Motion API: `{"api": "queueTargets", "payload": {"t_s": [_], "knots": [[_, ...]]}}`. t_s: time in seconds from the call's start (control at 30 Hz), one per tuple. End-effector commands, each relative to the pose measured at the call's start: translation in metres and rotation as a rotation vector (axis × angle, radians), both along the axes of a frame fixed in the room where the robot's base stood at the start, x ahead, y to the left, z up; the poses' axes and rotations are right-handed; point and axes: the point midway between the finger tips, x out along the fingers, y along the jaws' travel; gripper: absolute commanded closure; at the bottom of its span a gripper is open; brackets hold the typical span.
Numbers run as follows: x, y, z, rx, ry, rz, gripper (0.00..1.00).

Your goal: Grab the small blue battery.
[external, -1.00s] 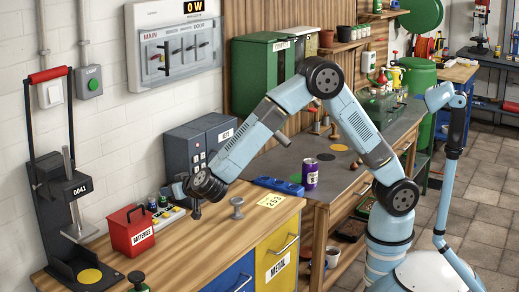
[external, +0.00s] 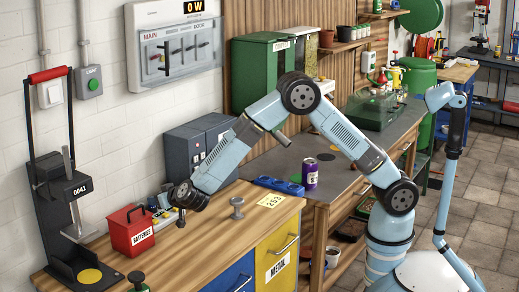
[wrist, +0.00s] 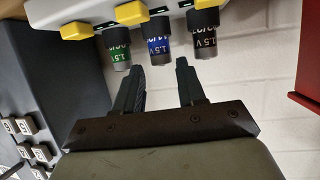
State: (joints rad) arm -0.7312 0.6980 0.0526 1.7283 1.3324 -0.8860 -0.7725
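The small blue battery (wrist: 158,49) is in the wrist view, marked 1.5 V. It sits in the middle of a row, between a green battery (wrist: 117,50) and a black battery (wrist: 204,44). Yellow clips top the row on a pale charger (wrist: 75,6). My gripper (wrist: 159,67) is open and empty; its fingertips point at the blue battery, one to each side, and seem just short of it. In the external view my gripper (external: 181,217) is low beside the charger (external: 163,216), and my wrist hides part of it.
A red box (external: 130,230) labelled BATTERIES stands left of the charger. Dark grey boxes (external: 185,150) stand behind. A metal bolt-like piece (external: 237,208) stands on the wooden bench (external: 200,240) to the right. The bench front is mostly clear.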

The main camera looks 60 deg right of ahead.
Motion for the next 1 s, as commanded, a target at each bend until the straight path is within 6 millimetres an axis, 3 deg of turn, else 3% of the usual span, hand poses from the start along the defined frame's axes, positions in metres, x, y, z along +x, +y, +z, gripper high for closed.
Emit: {"api": "queueTargets", "payload": {"t_s": [0.4, 0.63, 1.0], "knots": [[0.043, -0.005, -0.02, 0.0, 0.0, -0.001, 0.6], [0.044, -0.005, -0.021, 0.0, 0.0, 0.0, 0.6], [0.044, -0.005, -0.021, 0.0, 0.0, 0.0, 0.96]]}}
